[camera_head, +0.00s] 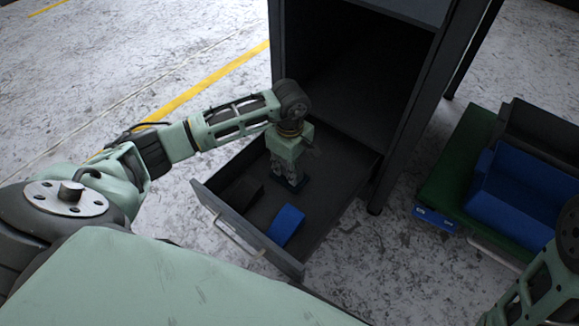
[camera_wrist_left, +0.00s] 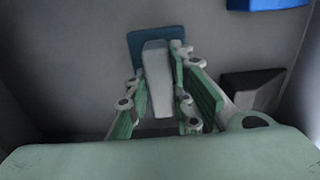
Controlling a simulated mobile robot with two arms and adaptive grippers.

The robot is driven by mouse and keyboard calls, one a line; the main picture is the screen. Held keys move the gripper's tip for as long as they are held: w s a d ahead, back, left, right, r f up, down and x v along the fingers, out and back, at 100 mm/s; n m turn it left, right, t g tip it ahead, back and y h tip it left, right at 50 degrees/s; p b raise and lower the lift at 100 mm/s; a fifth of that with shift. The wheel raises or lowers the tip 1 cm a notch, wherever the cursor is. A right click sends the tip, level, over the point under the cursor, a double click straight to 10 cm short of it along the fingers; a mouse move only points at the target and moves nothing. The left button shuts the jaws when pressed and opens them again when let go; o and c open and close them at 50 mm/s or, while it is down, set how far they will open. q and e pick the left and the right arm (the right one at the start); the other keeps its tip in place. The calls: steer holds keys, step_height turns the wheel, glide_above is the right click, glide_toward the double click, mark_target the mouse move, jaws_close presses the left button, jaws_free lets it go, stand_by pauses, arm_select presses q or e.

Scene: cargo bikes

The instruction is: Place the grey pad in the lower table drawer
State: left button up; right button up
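The grey pad (camera_wrist_left: 157,80) shows in the left wrist view as a long light-grey piece between the fingers, with a dark blue flat part (camera_wrist_left: 148,43) at its far end. My left gripper (camera_head: 287,173) points down into the open drawer (camera_head: 323,211). In the left wrist view the fingers (camera_wrist_left: 158,75) lie close along both sides of the grey piece and look shut on it. In the head view the gripper hides most of the pad; only a dark blue edge (camera_head: 293,186) shows beneath, at or near the drawer floor. My right gripper is out of view.
A bright blue block (camera_head: 286,225) and a dark block (camera_head: 240,193) lie in the drawer. The dark cabinet (camera_head: 409,110) stands behind it with an open compartment above. At right a green cart (camera_head: 455,165) carries a blue bin (camera_head: 520,190) and a dark bin (camera_head: 540,130).

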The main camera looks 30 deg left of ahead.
arm_select(q)
steer(key=o, duration=0.4)
